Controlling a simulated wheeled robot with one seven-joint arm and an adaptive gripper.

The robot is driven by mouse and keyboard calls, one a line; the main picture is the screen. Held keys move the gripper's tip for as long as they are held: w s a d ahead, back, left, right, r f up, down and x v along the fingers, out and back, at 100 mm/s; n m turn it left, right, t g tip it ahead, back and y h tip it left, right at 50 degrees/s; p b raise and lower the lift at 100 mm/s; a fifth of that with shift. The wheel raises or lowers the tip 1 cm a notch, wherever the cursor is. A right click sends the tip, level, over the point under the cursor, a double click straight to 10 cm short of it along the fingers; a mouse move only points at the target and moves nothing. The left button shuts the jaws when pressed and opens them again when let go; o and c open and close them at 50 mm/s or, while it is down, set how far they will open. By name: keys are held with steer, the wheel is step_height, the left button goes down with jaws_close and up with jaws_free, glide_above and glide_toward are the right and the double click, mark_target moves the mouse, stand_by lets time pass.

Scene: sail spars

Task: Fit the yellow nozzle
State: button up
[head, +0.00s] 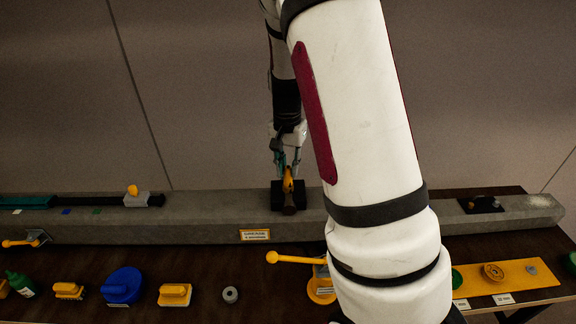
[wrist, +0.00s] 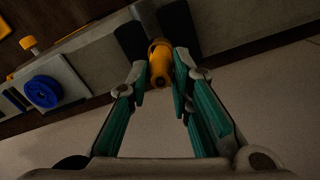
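The yellow nozzle (wrist: 160,68) sits between the two teal fingers of my gripper (wrist: 161,84) in the wrist view, with a finger close against each side. The gripper looks shut on it. In the head view the nozzle (head: 288,183) shows below my gripper (head: 287,163), in front of a black block (head: 276,194) on the long grey beam (head: 210,214). A brownish end shows at the nozzle's lower side. The black block also shows behind the nozzle in the wrist view (wrist: 180,25). I cannot tell whether the nozzle is seated in anything.
A sign (head: 255,235) is on the beam's front. The dark table in front holds a blue round tool (head: 122,285), yellow blocks (head: 175,294), a grey ring (head: 230,295), a green bottle (head: 20,284) and a yellow-handled lever (head: 290,258). A yellow strip (head: 525,275) lies right. My arm hides the middle right.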

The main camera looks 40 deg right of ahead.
steer(key=o, duration=0.5)
step_height(320, 180, up, 8)
steer(key=shift+a+f, duration=0.1)
steer(key=shift+f, duration=0.15)
stand_by(0.4)
